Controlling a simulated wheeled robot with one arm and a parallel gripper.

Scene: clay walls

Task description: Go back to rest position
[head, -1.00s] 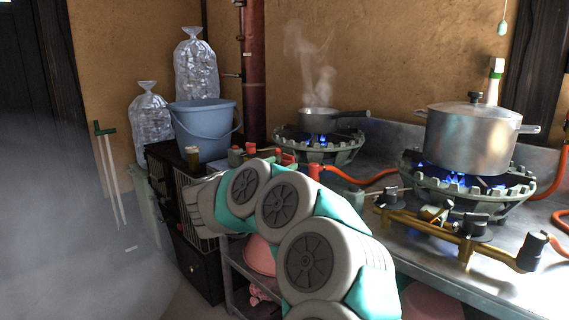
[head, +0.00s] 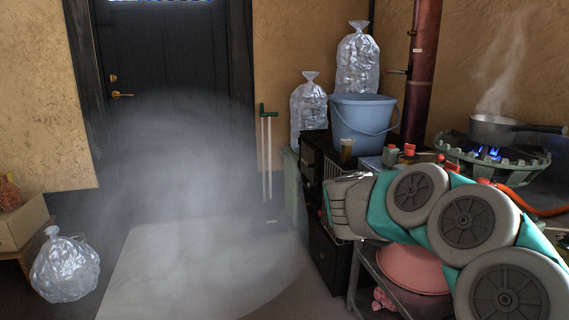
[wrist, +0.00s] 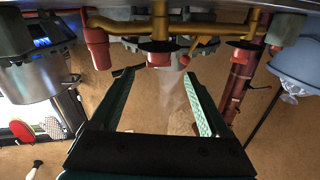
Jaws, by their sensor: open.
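My gripper (wrist: 159,74) is open and empty in the wrist view, its two teal fingers spread apart. Yellow gas pipework (wrist: 160,27) with dark red knobs lies just beyond the fingertips, with no clear contact. In the head view my folded grey and teal arm reaches in from the lower right. Its far end is beside the black crates, and my fingers cannot be made out there.
A steaming pan (head: 494,131) sits on a lit burner (head: 490,160). A blue bucket (head: 362,120) and bags stand behind my arm. A pink bowl (head: 413,268) is on the lower shelf. Open floor (head: 190,265) leads to a dark door (head: 160,60), under haze.

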